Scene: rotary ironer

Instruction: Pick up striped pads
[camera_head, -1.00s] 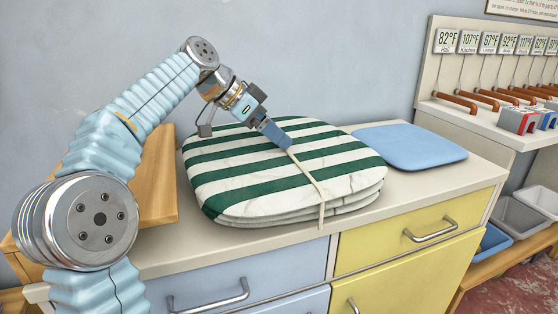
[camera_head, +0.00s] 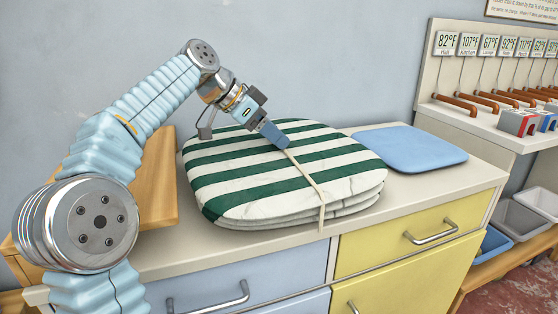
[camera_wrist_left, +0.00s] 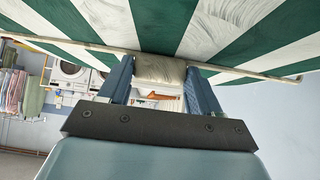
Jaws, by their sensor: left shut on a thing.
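The striped pads (camera_head: 240,176) lie as a stack on the cabinet top, with green and white stripes on the upper one. A cream strap (camera_head: 308,178) runs across the top and down the front edge of the stack. My left gripper (camera_head: 284,143) reaches down from the upper left to the strap, over the middle of the stack. In the left wrist view its two blue fingers (camera_wrist_left: 160,78) are shut on a cream piece of the strap (camera_wrist_left: 159,70), close to the striped cloth (camera_wrist_left: 165,22). My right gripper is out of view.
A flat blue pad (camera_head: 410,148) lies right of the stack on the cabinet top (camera_head: 290,244). Thermometer displays and wooden levers (camera_head: 455,103) line the right, with grey bins (camera_head: 520,218) below.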

